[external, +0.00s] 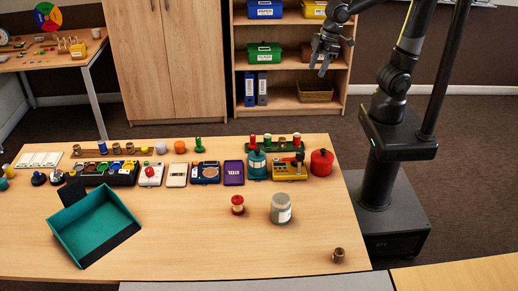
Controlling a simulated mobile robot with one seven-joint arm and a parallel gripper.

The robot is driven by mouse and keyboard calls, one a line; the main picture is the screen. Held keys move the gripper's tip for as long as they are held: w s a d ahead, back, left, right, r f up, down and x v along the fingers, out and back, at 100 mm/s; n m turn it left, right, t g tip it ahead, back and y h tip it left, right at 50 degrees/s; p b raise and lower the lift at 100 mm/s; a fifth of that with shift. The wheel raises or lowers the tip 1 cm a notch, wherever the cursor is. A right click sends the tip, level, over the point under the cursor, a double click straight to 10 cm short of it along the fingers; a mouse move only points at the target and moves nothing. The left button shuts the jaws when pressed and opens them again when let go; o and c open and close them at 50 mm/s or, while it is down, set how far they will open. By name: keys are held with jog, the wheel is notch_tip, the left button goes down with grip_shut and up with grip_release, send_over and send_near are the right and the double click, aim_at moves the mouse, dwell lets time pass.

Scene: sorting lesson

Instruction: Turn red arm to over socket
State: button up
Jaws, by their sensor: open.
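A yellow device (290,174) sits near the back right of the table, with dark and red parts on top. A small red piece (298,159) on its upper side looks like the red arm, but its direction is too small to tell. I cannot make out a socket clearly. My gripper (318,72) is open and empty, high above and behind the table's back right edge, well apart from the device.
A green rack (262,145) with upright pegs is behind. The table's front right is mostly clear.

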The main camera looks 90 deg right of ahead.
jog(key=w+a+f+n+g, duration=0.25)
jog(key=w+a+f, duration=0.35)
jog(key=a, duration=0.4)
jog(key=n, duration=0.3)
send_over(301, 153)
notch_tip(301, 153, down, 8)
jog(key=shift+g+h, duration=0.3)
jog(key=shift+g, duration=0.05)
notch_tip(301, 153, down, 10)
jog(key=shift+w+f, duration=0.1)
jog(key=c, duration=1)
jog(key=shift+o, duration=0.2)
